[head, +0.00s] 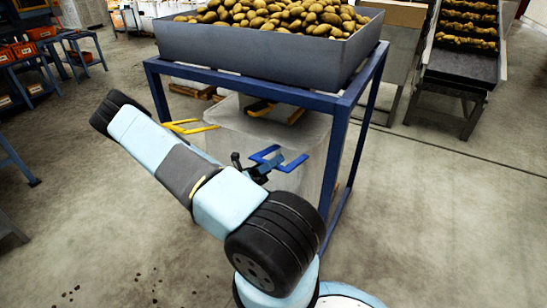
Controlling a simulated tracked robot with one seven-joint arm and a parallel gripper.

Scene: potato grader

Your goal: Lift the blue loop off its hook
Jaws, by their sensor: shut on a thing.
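The blue loop (294,163) is in the middle of the head view, in front of the pale translucent bin under the potato hopper. It looks like a flat, angular handle. My gripper (263,164) is at its left side, small and dark, partly hidden behind my pale blue and grey arm. Its jaws are shut on the blue loop. The hook cannot be made out, so I cannot tell whether the loop touches it.
A grey hopper (258,47) full of potatoes stands on a blue frame (337,150) around the translucent bin (310,140). A yellow loop (192,127) is left of the blue one. A conveyor (462,66) stands back right. The floor at right is clear.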

